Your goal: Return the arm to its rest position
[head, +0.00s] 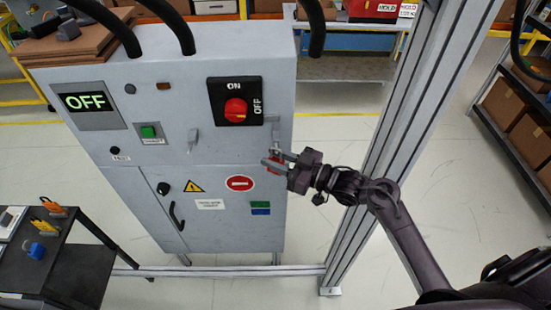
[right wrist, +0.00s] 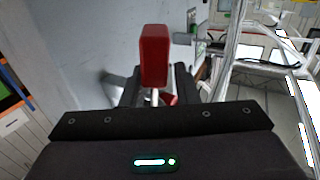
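The grey control cabinet (head: 215,155) stands in front of me. Its display (head: 88,102) reads OFF, and its red rotary switch (head: 236,108) sits on a black plate marked ON and OFF. My right gripper (head: 270,161) is at the cabinet's right side, below the switch. In the right wrist view a red block, like a padlock body (right wrist: 154,55), stands between the two dark fingers (right wrist: 156,88), with a thin metal part below it. The fingers are apart, with a gap beside the block; contact is hard to see. My left gripper is not in view.
A metal frame post (head: 395,130) rises right of the cabinet, close beside my right forearm. A dark cart (head: 80,270) with small tools stands at lower left. Shelves with boxes (head: 510,105) are at far right. Floor behind the post is clear.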

